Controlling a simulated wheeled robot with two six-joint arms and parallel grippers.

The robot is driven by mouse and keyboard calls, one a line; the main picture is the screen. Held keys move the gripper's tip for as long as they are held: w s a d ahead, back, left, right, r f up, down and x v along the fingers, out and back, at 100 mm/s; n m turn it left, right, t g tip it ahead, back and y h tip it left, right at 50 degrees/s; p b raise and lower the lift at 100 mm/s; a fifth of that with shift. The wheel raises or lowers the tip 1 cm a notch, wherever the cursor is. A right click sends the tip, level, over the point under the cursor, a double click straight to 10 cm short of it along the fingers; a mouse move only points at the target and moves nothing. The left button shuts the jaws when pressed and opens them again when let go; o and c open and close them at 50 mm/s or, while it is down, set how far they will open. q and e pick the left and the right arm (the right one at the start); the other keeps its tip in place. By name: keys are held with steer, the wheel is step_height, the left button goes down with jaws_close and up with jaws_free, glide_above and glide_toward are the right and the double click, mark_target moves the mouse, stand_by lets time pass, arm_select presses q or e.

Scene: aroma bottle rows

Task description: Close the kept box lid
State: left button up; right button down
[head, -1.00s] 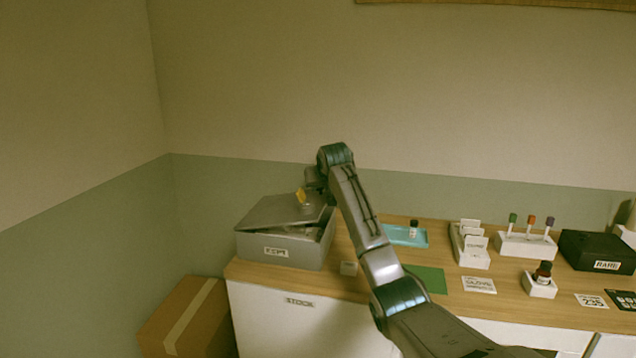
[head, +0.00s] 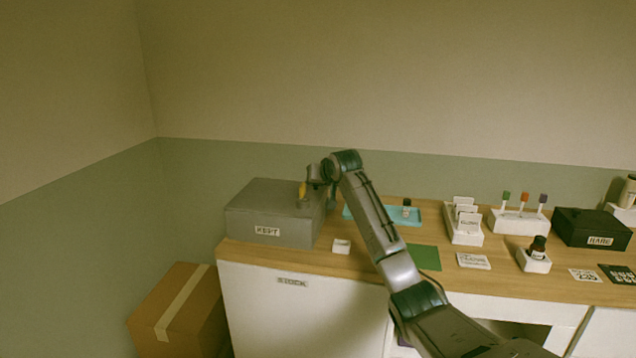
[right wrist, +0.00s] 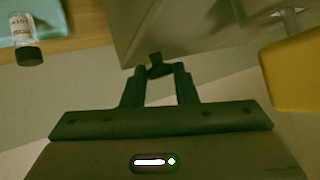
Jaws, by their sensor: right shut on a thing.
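The grey kept box (head: 268,228), labelled KEPT, stands at the left end of the counter. Its lid (head: 258,192) lies flat and looks closed, with no gap visible along the front. My right gripper (head: 304,202) is at the right part of the lid. In the right wrist view, its fingers (right wrist: 158,71) are shut on a small dark piece (right wrist: 156,58) by the grey box surface, which looks like a grip on the lid. A yellow piece (head: 302,188) shows beside the gripper; I cannot tell what it belongs to. My left gripper is not in view.
A teal tray (head: 419,220) with a small bottle (head: 407,204) is behind my right arm. Card holder, capped tubes, dark bottle and black box stand farther right. A cardboard box (head: 180,310) is at lower left.

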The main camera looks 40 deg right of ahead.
steer(key=c, duration=1.5)
jaws_free()
steer(key=shift+f, duration=0.2)
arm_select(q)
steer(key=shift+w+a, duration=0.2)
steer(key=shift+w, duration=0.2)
arm_select(e)
steer(key=shift+o, duration=0.2)
